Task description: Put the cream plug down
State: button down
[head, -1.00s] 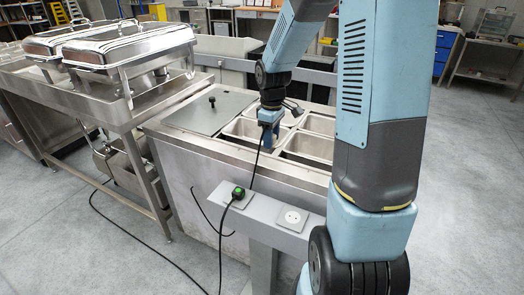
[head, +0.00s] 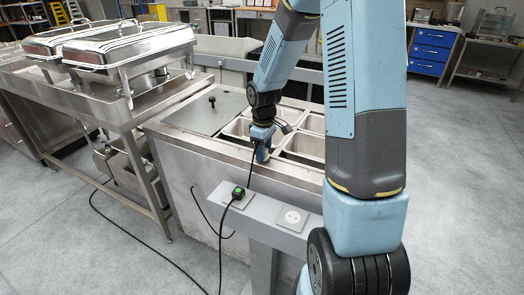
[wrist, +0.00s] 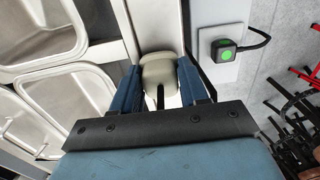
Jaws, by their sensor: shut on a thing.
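My gripper (wrist: 159,70) is shut on the cream plug (wrist: 160,73), which sits between the two blue fingers in the wrist view. A dark cord shows against the plug's near side. In the head view my gripper (head: 263,152) points down above the front edge of the steel counter (head: 185,155), behind the grey rail; the plug cannot be made out there. Whether the plug touches anything below is not clear.
The grey rail (head: 262,207) carries a black plug with a green light (head: 238,193) and an empty white socket (head: 292,219). Open steel pans (head: 303,145) and a lid (head: 205,112) fill the counter top. A black cable (head: 150,245) lies on the floor.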

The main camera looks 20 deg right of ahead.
jog(key=shift+s+f, duration=0.15)
jog(key=shift+f, duration=0.4)
jog(key=c, duration=0.6)
grip_release()
jog(key=shift+s, duration=0.1)
jog(key=shift+d, duration=0.1)
notch_tip(320, 180, up, 12)
jog(key=r, duration=0.1)
jog(key=shift+s+a+r+m+t, duration=0.1)
jog(key=shift+s+r+m+t, duration=1.15)
jog(key=shift+s+r, duration=2.15)
jog(key=shift+s+a+r+m+t, duration=0.15)
jog(key=shift+s+r+m+t, duration=0.45)
jog(key=shift+s+r+m, duration=2.7)
jog(key=shift+s+a+r+n+t, duration=0.1)
jog(key=shift+s+r+t, duration=1)
jog(key=shift+s, duration=4.45)
jog(key=shift+r, duration=0.1)
